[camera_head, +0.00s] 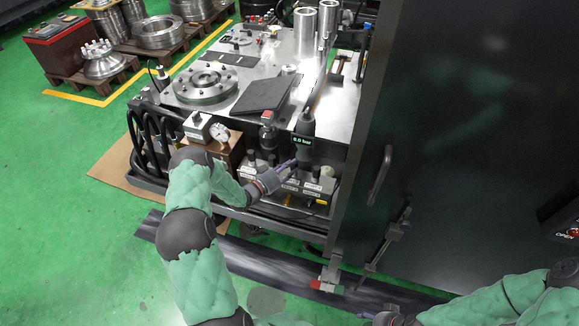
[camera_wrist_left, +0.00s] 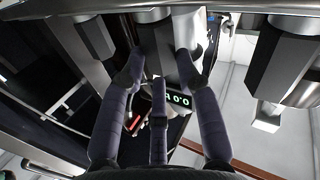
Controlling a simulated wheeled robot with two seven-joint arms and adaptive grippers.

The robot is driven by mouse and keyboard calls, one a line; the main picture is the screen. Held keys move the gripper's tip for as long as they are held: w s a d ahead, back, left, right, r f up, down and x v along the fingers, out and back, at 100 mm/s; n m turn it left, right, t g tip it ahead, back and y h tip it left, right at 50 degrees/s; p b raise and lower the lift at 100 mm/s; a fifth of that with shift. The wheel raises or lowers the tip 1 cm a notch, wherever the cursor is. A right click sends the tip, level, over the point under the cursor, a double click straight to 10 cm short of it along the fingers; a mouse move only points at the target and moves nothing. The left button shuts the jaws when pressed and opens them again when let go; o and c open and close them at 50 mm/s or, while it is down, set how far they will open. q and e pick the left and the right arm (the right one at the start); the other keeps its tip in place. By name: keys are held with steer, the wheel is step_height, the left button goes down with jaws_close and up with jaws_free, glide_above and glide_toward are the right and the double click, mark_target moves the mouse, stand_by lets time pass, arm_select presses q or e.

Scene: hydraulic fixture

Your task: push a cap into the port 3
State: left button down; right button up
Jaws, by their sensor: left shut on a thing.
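My left gripper (camera_head: 287,166) reaches in to the manifold block (camera_head: 258,185) at the front of the fixture. In the left wrist view its fingers (camera_wrist_left: 166,72) close around a dark grey faceted cap (camera_wrist_left: 158,62), in line with a port fitting above it in the picture. I cannot tell how deep the cap sits. Similar dark caps stand on either side, one on the left (camera_wrist_left: 95,38) and one on the right (camera_wrist_left: 283,65). The port numbers are too small to read. My right gripper (camera_head: 372,316) shows only partly at the bottom edge, and its fingers are unclear.
A dial gauge (camera_head: 219,132) and black hoses (camera_head: 150,140) are on the left. A tall dark cabinet (camera_head: 460,130) blocks the right side. The green floor is clear at the lower left.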

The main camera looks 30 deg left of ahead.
arm_select(q)
steer(key=shift+f, duration=0.15)
stand_by(0.6)
steer(key=c, duration=0.8)
jaws_free()
steer(key=v, duration=1.2)
steer(key=w+d+f+n+g+y+p, duration=0.1)
steer(key=d+f+g+p, duration=0.15)
steer(key=d, duration=0.55)
steer(key=w+d+f+n+g+p, duration=0.1)
steer(key=d+f+g+p, duration=0.2)
steer(key=d, duration=0.5)
steer(key=s+d+g+p, duration=0.1)
steer(key=s+d+g, duration=0.4)
steer(key=s+d, duration=0.3)
steer(key=s+d+g+p, duration=0.1)
steer(key=s+d+g, duration=0.5)
steer(key=s, duration=0.8)
steer(key=d, duration=0.2)
steer(key=shift+d, duration=0.25)
